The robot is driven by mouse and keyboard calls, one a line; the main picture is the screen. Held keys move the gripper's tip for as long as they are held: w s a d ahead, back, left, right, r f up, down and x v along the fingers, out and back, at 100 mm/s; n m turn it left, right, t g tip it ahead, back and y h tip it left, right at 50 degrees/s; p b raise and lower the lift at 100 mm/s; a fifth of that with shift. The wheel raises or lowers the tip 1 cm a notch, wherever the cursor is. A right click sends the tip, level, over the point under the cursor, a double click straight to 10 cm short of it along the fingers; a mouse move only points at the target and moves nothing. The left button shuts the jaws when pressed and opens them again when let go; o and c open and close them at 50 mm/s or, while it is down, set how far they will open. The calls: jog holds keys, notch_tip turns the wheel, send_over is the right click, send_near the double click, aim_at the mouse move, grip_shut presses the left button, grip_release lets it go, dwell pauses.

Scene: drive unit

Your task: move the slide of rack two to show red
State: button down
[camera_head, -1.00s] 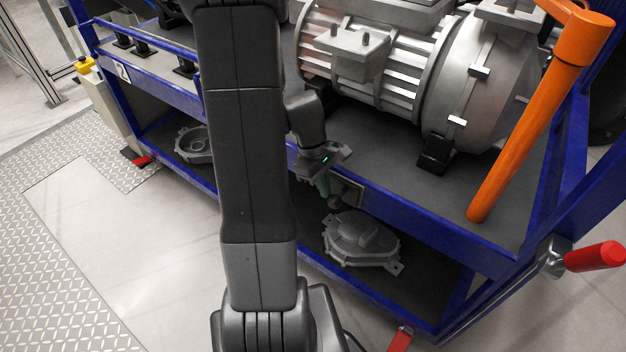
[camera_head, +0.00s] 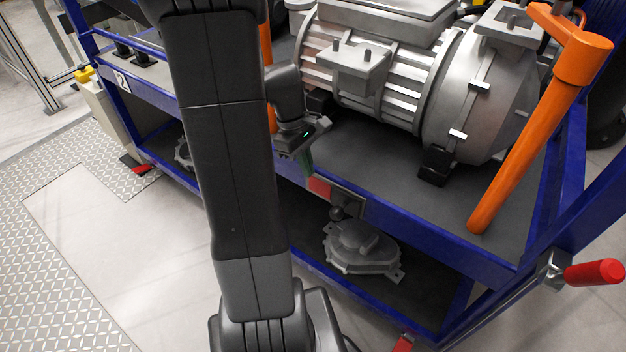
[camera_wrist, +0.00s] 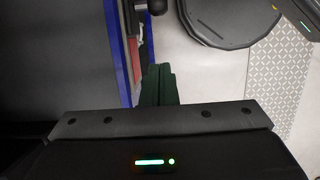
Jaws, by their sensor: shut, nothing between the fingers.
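Rack two is the blue-framed rack with a white "2" label (camera_head: 122,82) on its front beam. On the front beam, right of my arm, is the slide's grey plate (camera_head: 348,203) with a dark round knob (camera_head: 337,213). A red patch (camera_head: 319,187) shows just left of the plate. In the wrist view a red strip (camera_wrist: 134,50) lies along the blue beam, with the knob (camera_wrist: 157,6) at the top. My gripper (camera_head: 306,168) is shut and empty, up and left of the knob and apart from it. Its green fingers (camera_wrist: 160,85) also show in the wrist view.
A large grey motor (camera_head: 400,75) stands on the rack's top shelf, with an orange bar (camera_head: 525,150) to its right. A grey cast cover (camera_head: 362,246) lies on the lower shelf. A red-handled lever (camera_head: 595,272) juts out at right. The floor in front is clear.

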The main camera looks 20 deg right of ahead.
jog(key=v, duration=0.2)
jog(key=shift+w+r, duration=0.1)
jog(key=shift+r, duration=0.2)
jog(key=shift+f, duration=0.15)
jog(key=s+d+b+x, duration=0.1)
jog(key=b+x, duration=0.1)
jog(key=x, duration=0.9)
jog(key=shift+w+a, duration=0.9)
jog(key=shift+w, duration=0.15)
jog(key=shift+w+a, duration=0.9)
jog(key=shift+w, duration=0.2)
